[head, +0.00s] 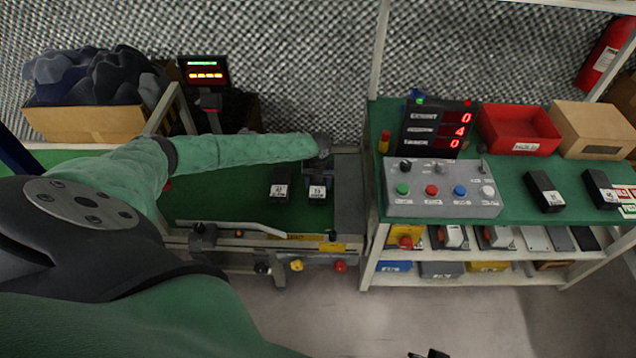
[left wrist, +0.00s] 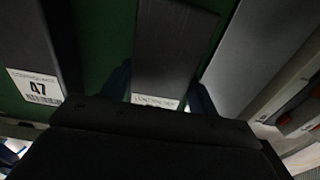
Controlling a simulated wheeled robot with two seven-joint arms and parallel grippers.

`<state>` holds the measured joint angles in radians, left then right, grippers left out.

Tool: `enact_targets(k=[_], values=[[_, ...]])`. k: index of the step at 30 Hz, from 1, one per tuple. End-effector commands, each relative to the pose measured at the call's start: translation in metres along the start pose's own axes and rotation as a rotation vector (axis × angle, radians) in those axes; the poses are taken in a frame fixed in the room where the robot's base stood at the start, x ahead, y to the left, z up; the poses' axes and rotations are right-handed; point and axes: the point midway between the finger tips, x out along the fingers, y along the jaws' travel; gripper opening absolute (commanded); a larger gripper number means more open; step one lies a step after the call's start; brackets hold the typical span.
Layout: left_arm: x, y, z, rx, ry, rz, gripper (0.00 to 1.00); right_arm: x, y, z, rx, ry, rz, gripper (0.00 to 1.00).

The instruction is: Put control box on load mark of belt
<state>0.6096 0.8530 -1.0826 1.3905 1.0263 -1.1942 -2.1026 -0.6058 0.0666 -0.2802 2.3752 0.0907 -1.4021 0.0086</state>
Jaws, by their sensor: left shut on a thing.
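My left gripper (head: 318,148) is shut on a black box (head: 318,180) with a white label, over the green belt (head: 225,205). In the left wrist view the held box (left wrist: 170,50) lies between the blue-tinted fingers, its label partly hidden by my gripper. I cannot tell whether it touches the belt. A second black box (head: 280,183) lies just left of it; in the left wrist view this box (left wrist: 35,55) shows label 47. No load mark can be made out. A small dark tip (head: 430,354) at the bottom edge seems to be my right gripper.
Right of the belt, a green bench holds a grey button panel (head: 443,188), a counter display (head: 437,128), a red bin (head: 518,128), a cardboard box (head: 590,130) and more black boxes (head: 543,192). A carton of dark bags (head: 90,120) stands at left. A rail edges the belt's front.

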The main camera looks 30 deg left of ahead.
Motion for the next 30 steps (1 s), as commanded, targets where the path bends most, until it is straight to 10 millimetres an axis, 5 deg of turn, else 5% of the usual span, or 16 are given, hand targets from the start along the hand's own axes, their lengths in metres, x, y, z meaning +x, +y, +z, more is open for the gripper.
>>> enact_targets(k=[5, 6, 9, 20, 30], values=[[0.003, 0.000, 0.000, 0.000, 0.000, -0.001, 0.27, 0.002, -0.001, 0.000, 0.001, 0.003, -0.003, 0.00], [0.002, 0.000, 0.000, 0.000, 0.000, 0.000, 0.66, 0.003, -0.001, 0.000, 0.000, 0.003, -0.003, 0.00], [0.002, 0.000, 0.000, 0.000, 0.000, 0.000, 0.82, 0.005, -0.001, 0.001, 0.001, -0.001, -0.003, 0.00], [-0.002, 0.000, 0.000, 0.000, -0.001, 0.000, 0.82, 0.005, 0.000, 0.000, 0.000, -0.004, -0.001, 0.00], [-0.056, 0.000, 0.001, 0.002, -0.003, -0.002, 0.82, 0.013, -0.005, -0.003, -0.001, 0.028, -0.017, 0.00]])
